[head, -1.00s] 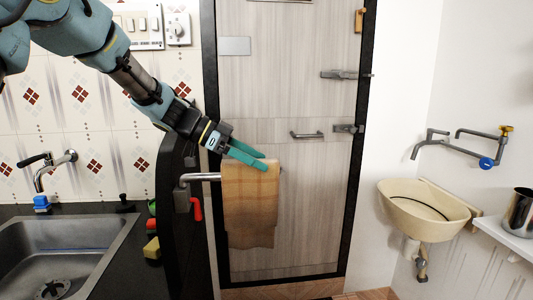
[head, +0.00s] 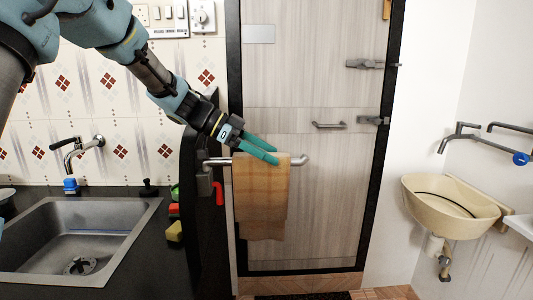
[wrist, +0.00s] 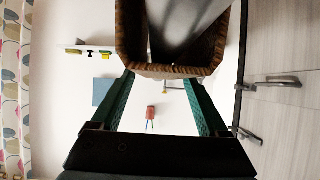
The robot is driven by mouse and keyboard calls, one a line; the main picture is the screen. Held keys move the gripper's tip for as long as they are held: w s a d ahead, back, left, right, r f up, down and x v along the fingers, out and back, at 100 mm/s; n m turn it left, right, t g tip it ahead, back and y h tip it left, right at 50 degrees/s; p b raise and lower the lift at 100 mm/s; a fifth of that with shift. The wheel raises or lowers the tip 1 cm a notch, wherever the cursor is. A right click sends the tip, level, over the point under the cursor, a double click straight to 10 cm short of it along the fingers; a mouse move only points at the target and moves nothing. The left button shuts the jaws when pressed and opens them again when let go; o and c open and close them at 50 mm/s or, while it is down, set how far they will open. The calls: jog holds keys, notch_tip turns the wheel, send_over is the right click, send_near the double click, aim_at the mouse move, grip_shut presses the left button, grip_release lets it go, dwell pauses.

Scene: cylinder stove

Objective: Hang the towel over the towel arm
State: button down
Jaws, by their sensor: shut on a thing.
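The checked orange-brown towel (head: 262,205) hangs over the metal towel arm (head: 302,161), with the arm's bent free end showing past the towel's right side. The far side of the towel is hidden.
The towel arm's bracket (head: 205,184) is on the dark counter end panel, with a red hook-like piece (head: 219,193) beside it. A closed door (head: 330,190) stands behind. A sink (head: 80,235) is at left and a cream basin (head: 450,205) at right.

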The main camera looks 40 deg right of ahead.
jog(key=shift+s+a+f, duration=0.1)
jog(key=shift+a+f, duration=0.05)
jog(key=shift+f, duration=0.4)
grip_release()
notch_tip(320, 180, up, 11)
jog(key=b, duration=0.2)
jog(key=shift+b, duration=0.4)
